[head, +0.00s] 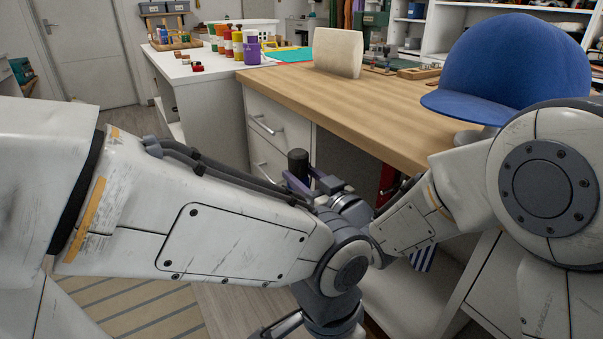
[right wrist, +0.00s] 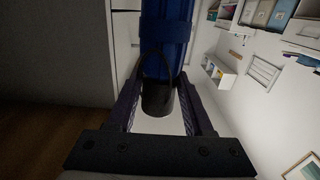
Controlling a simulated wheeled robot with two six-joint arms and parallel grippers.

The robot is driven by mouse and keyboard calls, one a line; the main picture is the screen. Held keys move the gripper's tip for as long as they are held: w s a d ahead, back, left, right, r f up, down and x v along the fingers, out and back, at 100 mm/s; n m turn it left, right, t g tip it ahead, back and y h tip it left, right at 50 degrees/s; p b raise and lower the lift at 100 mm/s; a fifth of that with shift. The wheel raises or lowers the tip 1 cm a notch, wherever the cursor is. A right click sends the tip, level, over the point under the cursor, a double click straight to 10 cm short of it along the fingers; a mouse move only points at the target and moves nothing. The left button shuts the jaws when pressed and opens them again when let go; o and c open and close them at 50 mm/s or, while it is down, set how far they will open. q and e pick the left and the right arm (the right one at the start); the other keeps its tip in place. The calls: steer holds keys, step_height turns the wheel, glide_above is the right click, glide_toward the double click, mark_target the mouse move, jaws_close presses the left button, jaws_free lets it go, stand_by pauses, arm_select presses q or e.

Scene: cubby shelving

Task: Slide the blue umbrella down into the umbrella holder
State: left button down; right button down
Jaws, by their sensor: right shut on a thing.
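The blue umbrella (right wrist: 165,38) is furled, and its dark handle (right wrist: 157,98) lies between the two purple fingers of my right gripper (right wrist: 160,110) in the right wrist view. A dark strap loops around the handle. In the head view my right gripper (head: 312,182) is partly hidden behind my left forearm, beside a dark upright cylinder (head: 298,160) that looks like the handle's end. The blue part is hidden there. Only a grey edge, perhaps of my left gripper (head: 278,327), shows at the bottom. I cannot make out the umbrella holder.
A wooden-topped desk (head: 345,105) with white drawers stands ahead, carrying a blue cap (head: 510,65) and a beige block (head: 338,52). A white side table (head: 190,72) holds paint bottles. A blue-and-white striped thing (head: 424,258) shows below my right forearm. Floor is open at left.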

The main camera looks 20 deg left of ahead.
steer(key=shift+f+b, duration=2.5)
steer(key=shift+f, duration=0.5)
steer(key=shift+c, duration=1.1)
jaws_free()
steer(key=p+v, duration=0.2)
steer(key=v, duration=0.8)
steer(key=shift+d, duration=0.2)
steer(key=shift+s, duration=0.1)
